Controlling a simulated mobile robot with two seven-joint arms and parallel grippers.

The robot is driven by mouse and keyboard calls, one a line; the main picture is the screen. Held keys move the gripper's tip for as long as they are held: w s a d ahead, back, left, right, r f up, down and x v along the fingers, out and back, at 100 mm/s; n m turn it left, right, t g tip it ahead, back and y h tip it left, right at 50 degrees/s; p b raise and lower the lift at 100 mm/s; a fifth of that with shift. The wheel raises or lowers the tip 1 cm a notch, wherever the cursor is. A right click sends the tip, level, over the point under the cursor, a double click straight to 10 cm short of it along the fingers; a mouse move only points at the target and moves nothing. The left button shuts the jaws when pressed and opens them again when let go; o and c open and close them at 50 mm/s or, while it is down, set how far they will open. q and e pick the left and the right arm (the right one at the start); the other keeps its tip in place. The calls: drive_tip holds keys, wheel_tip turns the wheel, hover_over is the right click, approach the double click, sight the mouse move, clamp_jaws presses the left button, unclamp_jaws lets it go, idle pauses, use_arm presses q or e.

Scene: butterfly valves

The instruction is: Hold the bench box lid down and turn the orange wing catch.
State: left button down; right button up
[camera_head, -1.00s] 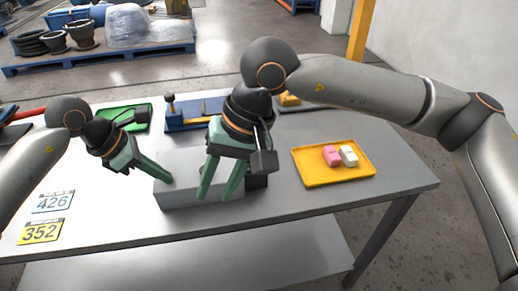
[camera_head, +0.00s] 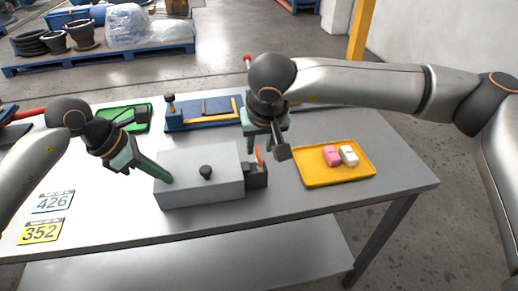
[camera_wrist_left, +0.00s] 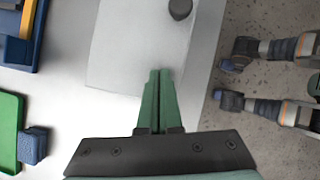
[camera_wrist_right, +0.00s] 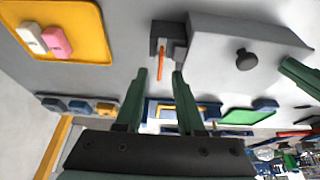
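The grey bench box (camera_head: 203,190) stands near the front edge of the table, its lid (camera_head: 185,162) down with a black knob (camera_head: 205,172) on top. The orange wing catch (camera_head: 258,156) sits on a dark block at the box's right end; it also shows in the right wrist view (camera_wrist_right: 164,52). My left gripper (camera_head: 167,180) is shut, its fingertips at the lid's left edge; in the left wrist view (camera_wrist_left: 160,75) the fingers are together with nothing between. My right gripper (camera_head: 262,148) is open, its fingers behind the catch and apart from it.
A yellow tray (camera_head: 318,180) with a pink block (camera_head: 331,156) and a white block (camera_head: 348,156) lies to the right. A blue fixture (camera_head: 205,118) and a green tray (camera_head: 113,112) stand behind the box. Number plates (camera_head: 40,231) lie at the left.

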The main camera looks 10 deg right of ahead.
drive_tip(key=shift+x, duration=1.4)
drive_tip(key=shift+c, duration=0.3)
clamp_jaws()
